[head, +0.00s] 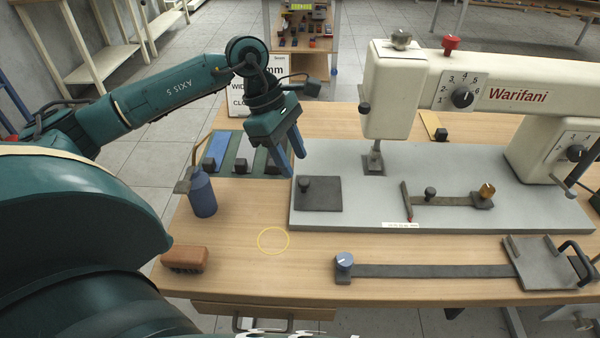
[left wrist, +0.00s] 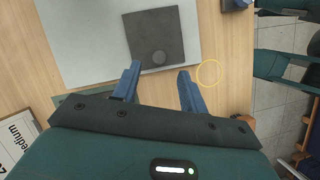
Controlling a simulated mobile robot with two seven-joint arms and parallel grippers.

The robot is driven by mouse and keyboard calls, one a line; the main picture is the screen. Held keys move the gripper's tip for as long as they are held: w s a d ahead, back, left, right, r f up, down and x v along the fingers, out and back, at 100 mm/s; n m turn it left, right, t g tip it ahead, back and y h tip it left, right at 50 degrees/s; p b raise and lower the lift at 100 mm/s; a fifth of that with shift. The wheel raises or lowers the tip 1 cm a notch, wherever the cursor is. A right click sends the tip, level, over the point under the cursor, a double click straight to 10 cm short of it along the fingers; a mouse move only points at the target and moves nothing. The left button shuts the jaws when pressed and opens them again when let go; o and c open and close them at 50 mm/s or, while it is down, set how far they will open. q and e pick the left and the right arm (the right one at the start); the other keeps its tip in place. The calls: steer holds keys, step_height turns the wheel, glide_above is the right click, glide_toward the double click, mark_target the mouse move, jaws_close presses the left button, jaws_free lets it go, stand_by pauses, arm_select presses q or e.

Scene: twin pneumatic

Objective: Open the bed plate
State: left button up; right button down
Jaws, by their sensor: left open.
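The bed plate (head: 322,199) is a dark grey square plate with a round knob near its left side. It lies flat at the left end of the sewing machine's light grey bed (head: 350,163). In the left wrist view the bed plate (left wrist: 172,28) is just beyond the fingertips, with its knob facing the camera. My left gripper (head: 295,164) is open and empty, with blue fingers pointing down above the bed's left edge, behind the plate. In the left wrist view the gripper (left wrist: 159,71) has its fingers spread apart. My right gripper is not in view.
The cream sewing machine (head: 490,95) rises over the bed, its presser foot right of the plate. A blue bottle (head: 202,195), a brown block (head: 185,258) and a yellow ring (head: 273,241) are on the wooden table.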

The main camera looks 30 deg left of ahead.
mark_target(303, 180)
arm_select(q)
steer(key=shift+x, duration=2.4)
steer(key=shift+w, duration=0.1)
jaws_close()
